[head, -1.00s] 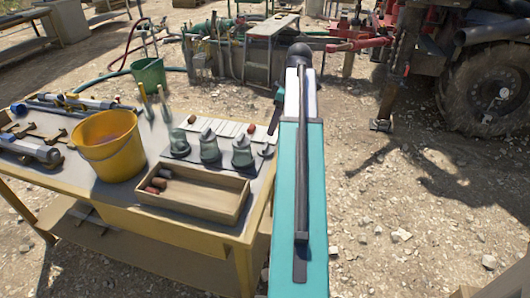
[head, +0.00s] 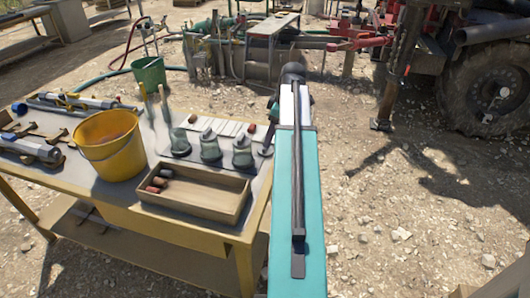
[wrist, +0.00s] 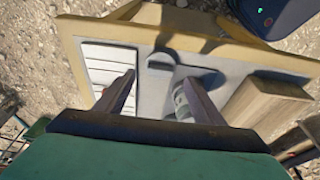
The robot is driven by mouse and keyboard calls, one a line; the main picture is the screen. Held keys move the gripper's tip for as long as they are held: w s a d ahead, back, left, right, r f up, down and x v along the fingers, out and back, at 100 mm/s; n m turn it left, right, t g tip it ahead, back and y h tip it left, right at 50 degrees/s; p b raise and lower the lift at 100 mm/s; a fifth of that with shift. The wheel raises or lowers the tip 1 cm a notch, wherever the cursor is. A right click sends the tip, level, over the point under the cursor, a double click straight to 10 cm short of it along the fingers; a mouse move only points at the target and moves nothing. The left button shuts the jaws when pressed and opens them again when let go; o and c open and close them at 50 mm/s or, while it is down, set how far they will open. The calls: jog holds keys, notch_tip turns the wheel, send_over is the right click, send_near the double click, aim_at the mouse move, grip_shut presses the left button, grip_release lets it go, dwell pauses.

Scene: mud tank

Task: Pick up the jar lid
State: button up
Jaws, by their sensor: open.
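My gripper (wrist: 158,78) is open over the work table, with its two fingers apart and nothing held between them. A small dark grey rounded piece (wrist: 160,60), which looks like the jar lid, lies on the table top just beyond the gap between the fingertips in the wrist view. A glass jar (wrist: 182,104) stands beside the right finger, partly hidden by it. In the head view several jars (head: 209,146) stand in a row behind the wooden tray. There the fingertips and the lid are too small and covered to tell apart.
A wooden tray (head: 196,207) with small brown pieces lies at the table's front. A yellow bucket (head: 108,160) stands left of it. A white slatted panel (wrist: 109,62) lies left of the fingers. The table's edge (wrist: 225,50) is close by. Gravel ground is open to the right.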

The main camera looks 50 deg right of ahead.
aim_at(268, 150)
jog(key=shift+p+x, duration=0.55)
jog(key=shift+x, duration=2.05)
jog(key=shift+a, duration=0.1)
jog(key=shift+s, duration=0.1)
jog(key=c, duration=1.1)
